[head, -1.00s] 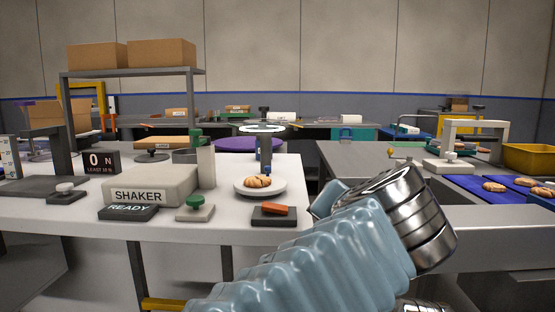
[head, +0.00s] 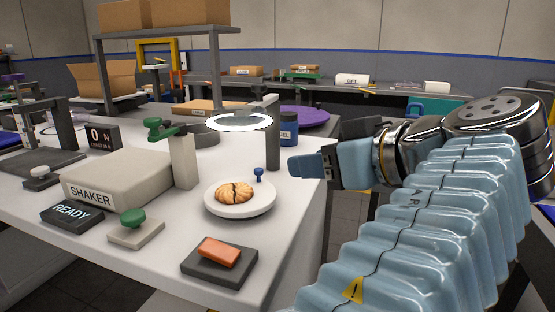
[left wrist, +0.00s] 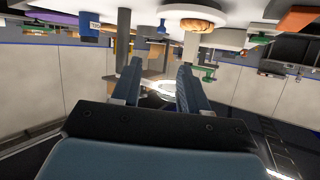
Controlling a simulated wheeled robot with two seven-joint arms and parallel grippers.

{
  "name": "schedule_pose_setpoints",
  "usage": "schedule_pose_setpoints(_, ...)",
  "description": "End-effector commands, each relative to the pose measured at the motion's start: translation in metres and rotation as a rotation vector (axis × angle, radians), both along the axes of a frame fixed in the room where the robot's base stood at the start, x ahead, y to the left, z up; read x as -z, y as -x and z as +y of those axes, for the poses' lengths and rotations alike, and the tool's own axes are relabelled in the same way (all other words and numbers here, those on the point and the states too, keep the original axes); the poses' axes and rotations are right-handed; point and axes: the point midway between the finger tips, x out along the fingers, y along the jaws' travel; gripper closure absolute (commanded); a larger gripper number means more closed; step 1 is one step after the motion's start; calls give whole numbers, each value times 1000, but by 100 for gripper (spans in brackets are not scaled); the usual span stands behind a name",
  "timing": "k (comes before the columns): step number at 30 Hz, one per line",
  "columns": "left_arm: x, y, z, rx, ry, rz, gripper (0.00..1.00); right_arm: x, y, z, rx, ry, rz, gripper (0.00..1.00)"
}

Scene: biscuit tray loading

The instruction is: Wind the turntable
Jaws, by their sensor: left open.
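A white round plate (head: 240,207) stands on the white table and carries a cracked biscuit (head: 234,193). A small blue knob (head: 258,174) stands at its far rim; I take this plate to be the turntable. My left gripper (head: 303,167) is to the right of the plate, clear of it and above the table's right edge. In the left wrist view its two fingers (left wrist: 157,80) stand apart with nothing between them. The plate (left wrist: 192,12) and biscuit (left wrist: 203,25) show upside down at the top there. My right gripper is not in view.
A ring lamp (head: 239,122) on a grey post stands behind the plate, beside a blue jar (head: 289,130). A black pad with an orange block (head: 219,252), a green button (head: 133,217) and the shaker (head: 132,179) stand nearby. A purple disc (head: 304,115) lies farther back.

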Motion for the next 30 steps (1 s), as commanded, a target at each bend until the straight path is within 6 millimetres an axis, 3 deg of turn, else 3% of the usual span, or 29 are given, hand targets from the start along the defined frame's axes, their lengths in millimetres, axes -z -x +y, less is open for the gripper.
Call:
schedule_pose_setpoints(5, 10, -5, 9, -43, 52, -11, 56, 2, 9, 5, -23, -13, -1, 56)
schedule_pose_setpoints(12, 31, -42, 37, -41, 51, -8, 56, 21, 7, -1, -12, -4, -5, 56)
schedule_pose_setpoints(21, 50, -87, 70, -38, 48, -10, 56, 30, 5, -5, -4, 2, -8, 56)
schedule_pose_setpoints(30, 56, -100, 79, -36, 48, -10, 56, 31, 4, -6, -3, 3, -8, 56)
